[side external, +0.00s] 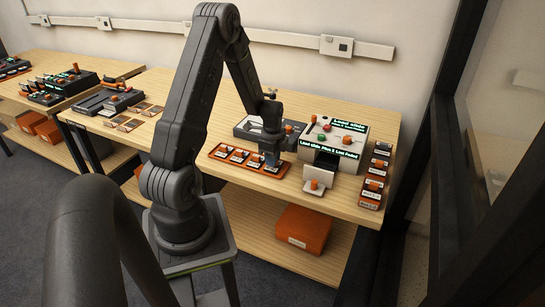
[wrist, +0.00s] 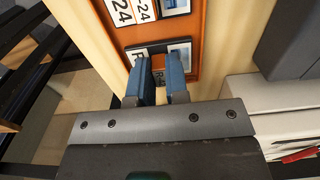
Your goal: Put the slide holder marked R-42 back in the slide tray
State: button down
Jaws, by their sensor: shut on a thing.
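The slide tray (side external: 233,167) is a long orange tray on the bench, holding several dark slide holders with orange knobs in a row. In the wrist view its orange rim (wrist: 195,40) runs along the right. My gripper (side external: 271,159) is over the tray's right end. Its blue fingers (wrist: 160,66) are shut on the orange knob of a black slide holder (wrist: 182,50) with a white label, mostly hidden; only its first letter, seemingly R, shows. The holder is within the tray's outline; whether it rests on the tray floor cannot be told. Beside it is a holder labelled 24 (wrist: 143,10).
A light-coloured viewer (side external: 343,137) with knobs and lit screens stands right of the tray, with a holder with an orange knob (side external: 314,184) on its front ledge. A column of holders (side external: 373,180) stands further right. A dark flat unit (side external: 245,129) lies behind.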

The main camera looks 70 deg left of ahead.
dwell(0.4)
jog(key=c, duration=1)
grip_release()
jog(key=shift+c, duration=0.2)
jog(key=shift+r, duration=3.55)
